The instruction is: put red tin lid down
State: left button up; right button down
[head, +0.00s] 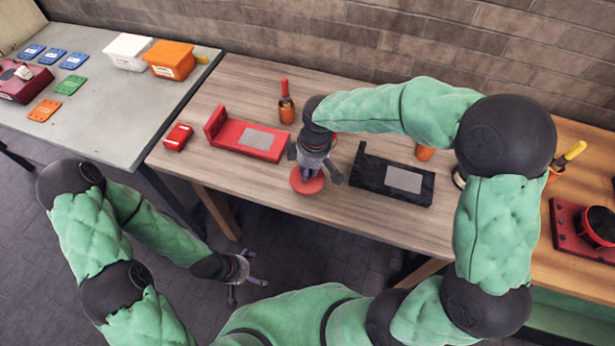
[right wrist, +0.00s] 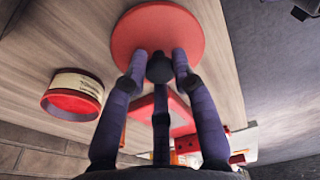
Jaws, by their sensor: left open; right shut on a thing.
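The red tin lid (head: 308,186) is a flat round disc near the front edge of the wooden table, between a red holder and a black holder. My right gripper (head: 309,170) is above it, pointing down. In the right wrist view the fingers (right wrist: 160,68) are closed around the dark knob at the middle of the lid (right wrist: 160,28). The lid is close to the tabletop; I cannot tell whether it touches. A round tin (right wrist: 74,95) with a pale label and red rim shows there too. My left gripper (head: 240,276) is open and empty, low in front of the table.
The red holder (head: 228,133) and black holder (head: 372,186) flank the lid. A small red box (head: 178,137) and an orange bottle (head: 287,108) stand on the wooden table (head: 330,222). A grey table (head: 110,110) at left carries white and orange bins and cards.

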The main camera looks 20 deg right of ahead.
jog(key=shift+w+d+f+b, duration=0.15)
jog(key=shift+f+b, duration=0.1)
jog(key=shift+f, duration=0.4)
jog(key=shift+w+a+f+b, duration=0.15)
jog(key=shift+f+b, duration=0.1)
jog(key=shift+f, duration=0.45)
jog(key=shift+w+d+f+b, duration=0.15)
jog(key=shift+f+b, duration=0.1)
jog(key=shift+f, duration=0.4)
jog(key=shift+f, duration=0.15)
jog(key=c, duration=1)
grip_release()
notch_tip(320, 180, up, 12)
jog(key=d+p, duration=0.1)
jog(key=p, duration=0.3)
jog(key=shift+s, duration=0.45)
